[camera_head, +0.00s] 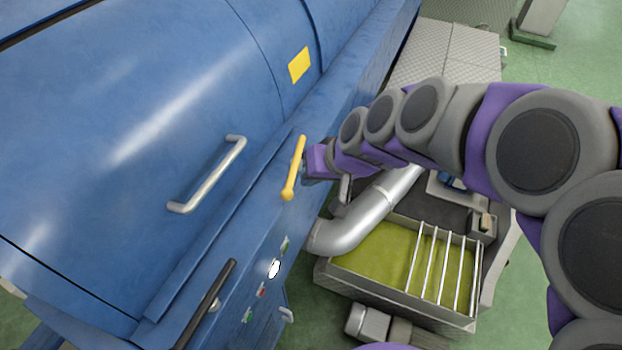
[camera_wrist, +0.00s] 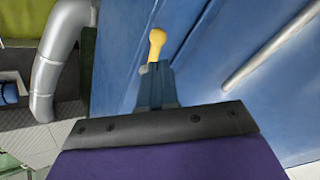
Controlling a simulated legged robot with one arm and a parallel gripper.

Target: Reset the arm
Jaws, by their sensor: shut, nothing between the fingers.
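My arm reaches in from the right in the head view. My gripper (camera_head: 307,170) is at the blue machine's side, just right of a yellow lever (camera_head: 294,168). In the wrist view my gripper (camera_wrist: 156,75) is shut with nothing held, its fingers pointing up the picture. The yellow lever's rounded end (camera_wrist: 157,38) shows just beyond the fingertips. I cannot tell whether the fingers touch the lever; part of it is hidden behind them in the wrist view.
The large blue machine (camera_head: 120,130) fills the left, with a metal bar handle (camera_head: 210,178) and a dark lever (camera_head: 208,300). A silver pipe (camera_head: 365,212) and a tray of green paste (camera_head: 375,255) lie below my arm. Green floor (camera_head: 575,75) shows at upper right.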

